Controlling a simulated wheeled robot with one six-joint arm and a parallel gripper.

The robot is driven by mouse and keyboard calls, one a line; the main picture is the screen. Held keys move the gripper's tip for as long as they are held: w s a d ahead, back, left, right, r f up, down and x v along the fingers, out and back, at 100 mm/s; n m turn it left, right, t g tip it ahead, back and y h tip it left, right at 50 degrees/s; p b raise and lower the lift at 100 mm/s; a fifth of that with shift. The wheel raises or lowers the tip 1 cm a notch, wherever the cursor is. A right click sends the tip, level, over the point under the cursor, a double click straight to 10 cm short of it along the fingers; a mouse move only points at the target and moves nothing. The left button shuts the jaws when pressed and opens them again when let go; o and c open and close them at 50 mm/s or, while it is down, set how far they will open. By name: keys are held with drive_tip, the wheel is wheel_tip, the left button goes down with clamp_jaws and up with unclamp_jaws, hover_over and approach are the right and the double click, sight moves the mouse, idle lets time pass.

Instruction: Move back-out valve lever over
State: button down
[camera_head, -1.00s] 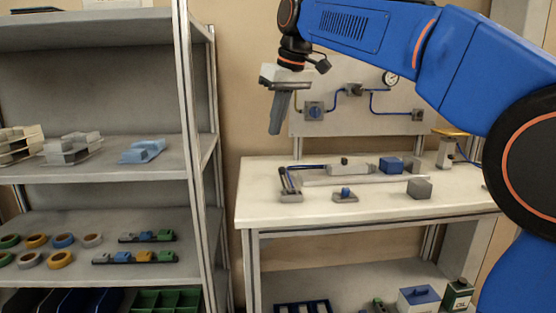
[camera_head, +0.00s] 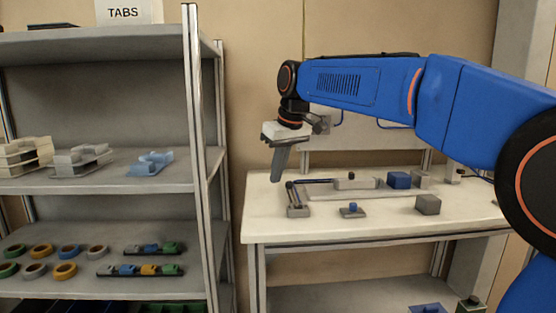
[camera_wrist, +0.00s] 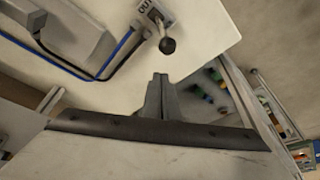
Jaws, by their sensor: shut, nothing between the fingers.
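The valve (camera_head: 298,211) is a small grey block at the front left of the white bench, with a dark lever rising from it to a knob. In the wrist view its plate (camera_wrist: 146,8) carries letters that look like "OUT", and the lever ends in a black ball knob (camera_wrist: 168,46). My gripper (camera_head: 275,178) points down, left of the lever in the head view. In the wrist view my gripper (camera_wrist: 161,76) is shut and empty, its fingertips just short of the knob and apart from it.
A blue hose (camera_wrist: 122,52) runs beside the valve. On the bench (camera_head: 335,222) stand a grey cube (camera_head: 428,205), a small blue-knobbed block (camera_head: 352,210) and a blue block (camera_head: 399,180). A shelf rack (camera_head: 100,184) with tape reels stands left.

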drive_tip(key=shift+s+d+r, duration=0.15)
drive_tip(key=shift+s+d, duration=0.35)
drive_tip(key=shift+s, duration=0.2)
drive_tip(key=shift+s+d+r, duration=0.1)
drive_tip(key=shift+s+d, duration=0.35)
drive_tip(key=shift+s, duration=0.2)
drive_tip(key=shift+d, duration=0.2)
drive_tip(key=shift+d+r+y, duration=0.1)
drive_tip(key=shift+d+y, duration=0.05)
drive_tip(key=shift+y, duration=0.25)
